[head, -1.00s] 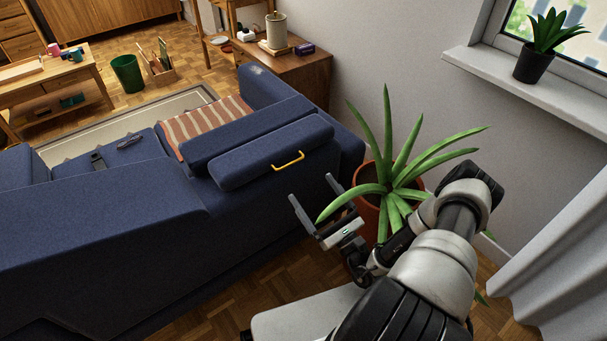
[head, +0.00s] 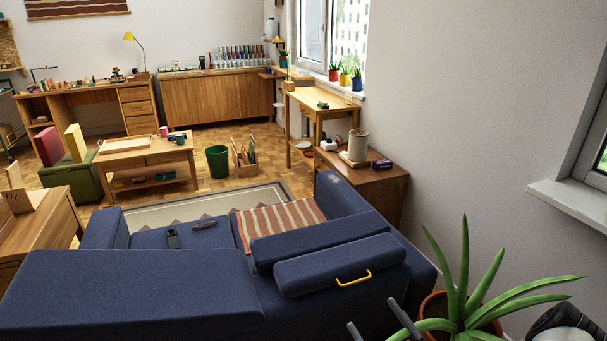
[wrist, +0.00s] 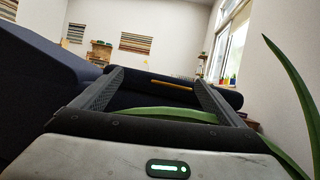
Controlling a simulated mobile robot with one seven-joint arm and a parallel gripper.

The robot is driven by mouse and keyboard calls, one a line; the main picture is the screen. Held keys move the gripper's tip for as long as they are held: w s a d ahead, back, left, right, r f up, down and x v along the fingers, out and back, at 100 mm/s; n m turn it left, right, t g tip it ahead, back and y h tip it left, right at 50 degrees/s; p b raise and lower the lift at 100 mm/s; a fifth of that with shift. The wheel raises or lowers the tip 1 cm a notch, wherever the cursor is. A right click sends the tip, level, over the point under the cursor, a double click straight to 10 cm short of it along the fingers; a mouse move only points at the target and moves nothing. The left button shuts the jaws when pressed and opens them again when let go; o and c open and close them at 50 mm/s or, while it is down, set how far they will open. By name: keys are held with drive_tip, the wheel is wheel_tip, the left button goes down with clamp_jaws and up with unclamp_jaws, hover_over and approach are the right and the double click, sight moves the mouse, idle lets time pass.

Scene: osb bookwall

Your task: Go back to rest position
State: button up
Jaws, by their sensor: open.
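My gripper (head: 380,318) shows at the bottom of the head view, with only its two fingers visible, between the blue sofa and the potted plant. In the wrist view my gripper (wrist: 158,90) has its two fingers wide apart with nothing held between them. Beyond the fingers is the back of the sofa with a yellow handle (wrist: 172,85). Part of my arm shows at the lower right of the head view; the rest is out of the picture.
The blue sofa (head: 130,290) fills the lower left, with a yellow handle (head: 354,278) on its back cushion. The potted plant (head: 470,290) stands close on the right, its leaves near my gripper. A wall and windowsill (head: 570,205) lie further right.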

drive_tip(key=s+a+r+n+g+y, duration=0.3)
drive_tip(key=a+r+n+g+y, duration=0.4)
drive_tip(key=a+r+n+g, duration=0.6)
drive_tip(key=s+a+r+n+g+h, duration=0.1)
drive_tip(key=s+r+n+g+h, duration=0.75)
drive_tip(key=s+n+g, duration=0.2)
drive_tip(key=s+d+r+n+t+h, duration=0.3)
drive_tip(key=r+t+h, duration=0.2)
drive_tip(key=r, duration=0.1)
drive_tip(key=s+d+r+n+t+h, duration=0.2)
drive_tip(key=d+r+n+t+h, duration=0.15)
drive_tip(key=r, duration=0.25)
wheel_tip(320, 180, up, 21)
drive_tip(key=p, duration=2.1)
drive_tip(key=shift+r+m+t+h+p, duration=0.2)
drive_tip(key=shift+m+t+h+p, duration=0.1)
